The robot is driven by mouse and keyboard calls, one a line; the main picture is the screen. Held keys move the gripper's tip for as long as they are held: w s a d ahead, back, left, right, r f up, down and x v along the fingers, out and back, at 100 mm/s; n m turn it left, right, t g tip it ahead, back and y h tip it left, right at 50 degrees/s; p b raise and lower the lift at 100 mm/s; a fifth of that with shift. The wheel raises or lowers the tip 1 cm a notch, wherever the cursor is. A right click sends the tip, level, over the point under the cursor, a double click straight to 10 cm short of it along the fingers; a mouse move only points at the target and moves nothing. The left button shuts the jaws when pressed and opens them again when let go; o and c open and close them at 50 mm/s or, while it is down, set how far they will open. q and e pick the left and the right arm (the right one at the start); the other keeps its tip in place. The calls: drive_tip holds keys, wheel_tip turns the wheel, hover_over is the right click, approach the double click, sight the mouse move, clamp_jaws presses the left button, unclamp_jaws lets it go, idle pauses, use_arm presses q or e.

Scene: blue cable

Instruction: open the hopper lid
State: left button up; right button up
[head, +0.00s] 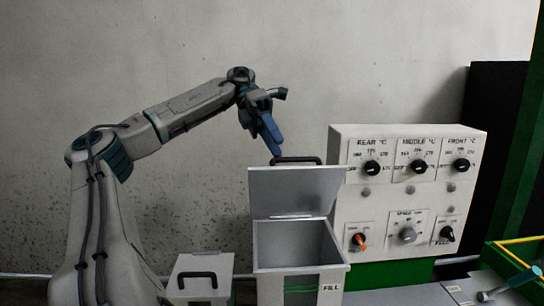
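The hopper (300,262) is a grey open-topped bin marked "FILL" with a green stripe, in the lower middle of the head view. Its grey lid (292,192) stands raised at the back of the bin, and the inside of the hopper shows below it. A black handle (297,160) sits at the lid's top edge. My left gripper (271,139) has blue fingers pointing down, just above and left of the handle. It appears apart from the handle, with nothing seen in it. The fingers overlap, so their opening is unclear. My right gripper is out of view.
A white control panel (343,150) with several knobs stands right of the hopper. A small grey box (207,263) with a black handle is at its left. The wall behind is bare.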

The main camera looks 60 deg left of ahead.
sight(272, 171)
use_arm(q)
drive_tip(key=s+d+b, duration=0.1)
drive_tip(key=d, duration=0.1)
drive_tip(key=s+d+b, duration=0.1)
drive_tip(key=shift+s+d+r+b, duration=0.15)
drive_tip(key=shift+s+d+b, duration=0.15)
drive_tip(key=shift+s+d, duration=0.1)
drive_tip(key=shift+d+r, duration=0.1)
